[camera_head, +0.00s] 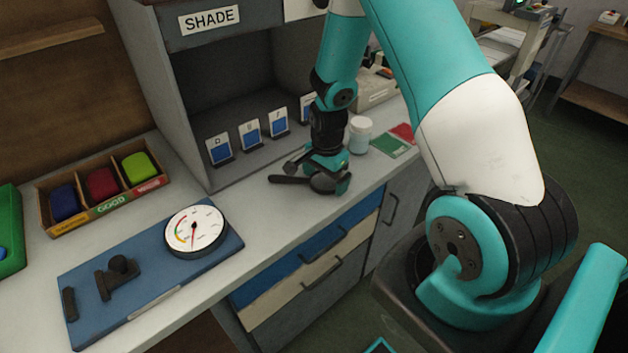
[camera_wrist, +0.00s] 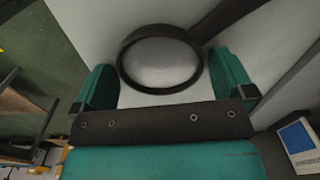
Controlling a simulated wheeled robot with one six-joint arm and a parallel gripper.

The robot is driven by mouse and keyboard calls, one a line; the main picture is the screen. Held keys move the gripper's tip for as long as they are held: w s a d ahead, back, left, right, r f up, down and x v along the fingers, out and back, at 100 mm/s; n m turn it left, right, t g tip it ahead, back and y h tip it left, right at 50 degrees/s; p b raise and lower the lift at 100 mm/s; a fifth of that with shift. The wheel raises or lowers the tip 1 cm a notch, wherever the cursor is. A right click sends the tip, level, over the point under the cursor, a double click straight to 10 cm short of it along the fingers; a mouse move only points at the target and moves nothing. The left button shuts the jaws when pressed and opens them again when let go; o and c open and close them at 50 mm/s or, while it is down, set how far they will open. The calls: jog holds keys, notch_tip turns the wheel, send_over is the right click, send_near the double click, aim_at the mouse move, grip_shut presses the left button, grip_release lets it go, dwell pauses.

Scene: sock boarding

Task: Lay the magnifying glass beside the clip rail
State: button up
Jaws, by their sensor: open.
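The magnifying glass (camera_head: 323,184) has a round dark-rimmed lens and a dark handle. It lies on the pale counter near the front edge, its handle pointing left in the head view. My gripper (camera_head: 318,172) is open and pointed down at it. In the wrist view the lens of the magnifying glass (camera_wrist: 160,62) lies between the two teal fingers, with a gap on each side. Its handle runs off to the upper right there. I cannot tell for sure which thing is the clip rail.
A blue board (camera_head: 110,285) with a round gauge (camera_head: 195,230) and dark fittings lies at left. Behind it is a tray (camera_head: 105,200) of coloured blocks. A grey SHADE booth (camera_head: 185,100) holds several cards. A white jar (camera_head: 360,134) stands right of my gripper. Counter between board and gripper is clear.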

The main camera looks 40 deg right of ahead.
jog(key=c, duration=0.8)
jog(key=shift+r, duration=0.1)
